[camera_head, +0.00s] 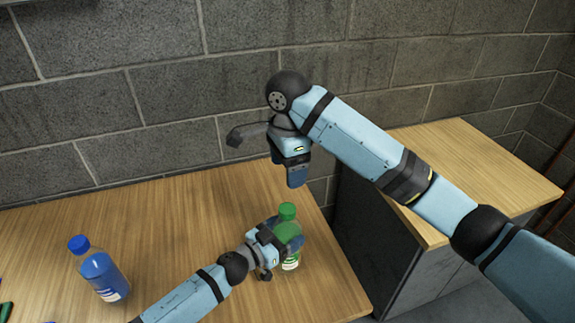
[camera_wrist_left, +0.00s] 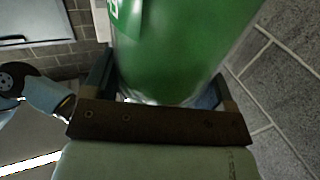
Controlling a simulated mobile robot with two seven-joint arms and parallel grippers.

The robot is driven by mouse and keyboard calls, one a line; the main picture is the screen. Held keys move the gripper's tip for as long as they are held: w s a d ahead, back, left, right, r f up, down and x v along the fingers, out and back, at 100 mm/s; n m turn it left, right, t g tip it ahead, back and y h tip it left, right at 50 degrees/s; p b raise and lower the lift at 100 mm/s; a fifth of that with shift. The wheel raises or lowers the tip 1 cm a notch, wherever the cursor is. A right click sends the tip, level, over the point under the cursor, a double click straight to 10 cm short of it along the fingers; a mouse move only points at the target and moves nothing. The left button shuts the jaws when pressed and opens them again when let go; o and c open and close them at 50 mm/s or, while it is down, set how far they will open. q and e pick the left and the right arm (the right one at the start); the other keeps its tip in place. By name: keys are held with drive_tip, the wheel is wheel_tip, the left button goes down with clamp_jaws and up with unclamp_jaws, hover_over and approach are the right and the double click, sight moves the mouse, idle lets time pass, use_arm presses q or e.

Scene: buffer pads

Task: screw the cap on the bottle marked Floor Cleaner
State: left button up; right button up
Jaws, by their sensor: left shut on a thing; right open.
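A green bottle (camera_head: 290,240) with a green cap (camera_head: 287,211) on its top stands near the table's right end. Its label is too small to read, so I cannot tell if it says Floor Cleaner. My left gripper (camera_head: 277,250) is shut on the bottle's body. In the left wrist view the green bottle (camera_wrist_left: 180,45) fills the space between the two fingers. My right gripper (camera_head: 297,178) is open, pointing down above the cap and apart from it. How tightly the cap sits cannot be told.
A blue bottle (camera_head: 101,275) with a blue cap stands on the wooden table (camera_head: 170,225) to the left. Small dark green items (camera_head: 6,311) lie at the left edge. A grey block wall (camera_head: 120,100) is behind. A wooden-topped cabinet (camera_head: 470,155) stands at right, past a gap.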

use_arm(q)
drive_tip(key=o, duration=1.7)
drive_tip(key=shift+c, duration=0.2)
drive_tip(key=v, duration=1.3)
drive_tip(key=shift+s+a+b, duration=0.25)
drive_tip(key=shift+a+b, duration=0.05)
drive_tip(key=shift+b, duration=0.1)
